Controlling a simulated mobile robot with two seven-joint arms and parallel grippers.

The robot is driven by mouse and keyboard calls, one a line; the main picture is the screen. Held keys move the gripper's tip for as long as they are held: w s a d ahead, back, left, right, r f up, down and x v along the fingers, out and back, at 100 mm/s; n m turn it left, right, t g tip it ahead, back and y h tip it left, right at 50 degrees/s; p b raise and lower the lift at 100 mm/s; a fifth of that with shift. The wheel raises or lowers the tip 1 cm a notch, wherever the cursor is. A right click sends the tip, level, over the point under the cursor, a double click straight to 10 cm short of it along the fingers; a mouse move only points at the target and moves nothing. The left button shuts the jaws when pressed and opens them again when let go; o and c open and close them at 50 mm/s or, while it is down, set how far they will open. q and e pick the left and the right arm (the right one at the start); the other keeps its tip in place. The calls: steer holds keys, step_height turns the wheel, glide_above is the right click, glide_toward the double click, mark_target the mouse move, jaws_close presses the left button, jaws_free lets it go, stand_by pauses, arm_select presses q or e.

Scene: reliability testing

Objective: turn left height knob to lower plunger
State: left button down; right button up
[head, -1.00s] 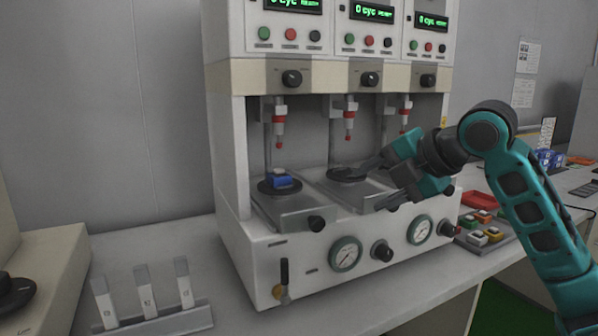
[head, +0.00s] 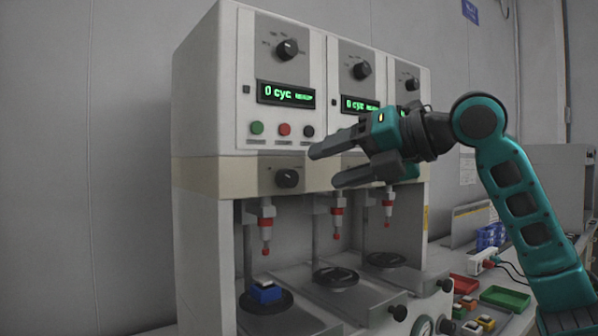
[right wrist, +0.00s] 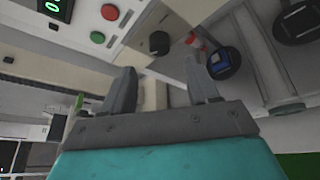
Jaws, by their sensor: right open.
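The left height knob (head: 287,178), black and round, sits on the beige band of the test machine above the left station. It also shows in the right wrist view (right wrist: 159,42), beyond the fingertips. Below it hangs the left plunger (head: 266,228) with a red tip, raised above a blue switch (head: 265,291) on a round black plate. My right gripper (head: 327,167) is open and empty, in front of the machine and to the right of the knob, apart from it. In the right wrist view the knob lies ahead, between the directions of the two fingers (right wrist: 160,66). My left gripper is not in view.
The machine has two more stations to the right, with plungers (head: 337,222). Green, red and black buttons (head: 284,129) and a display (head: 286,94) sit above the knob. Trays with coloured switches (head: 478,322) stand at lower right. Space left of the machine is free.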

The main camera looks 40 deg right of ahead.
mark_target(293, 178)
steer(key=p+x, duration=0.2)
steer(key=x, duration=0.3)
steer(key=shift+w+a, duration=0.15)
steer(key=shift+w, duration=0.25)
steer(key=shift+w+a+f, duration=0.1)
steer(key=shift+w+f, duration=0.05)
steer(key=shift+w, duration=0.3)
steer(key=shift+w+f, duration=0.1)
steer(key=shift+c, duration=0.2)
steer(key=c, duration=1)
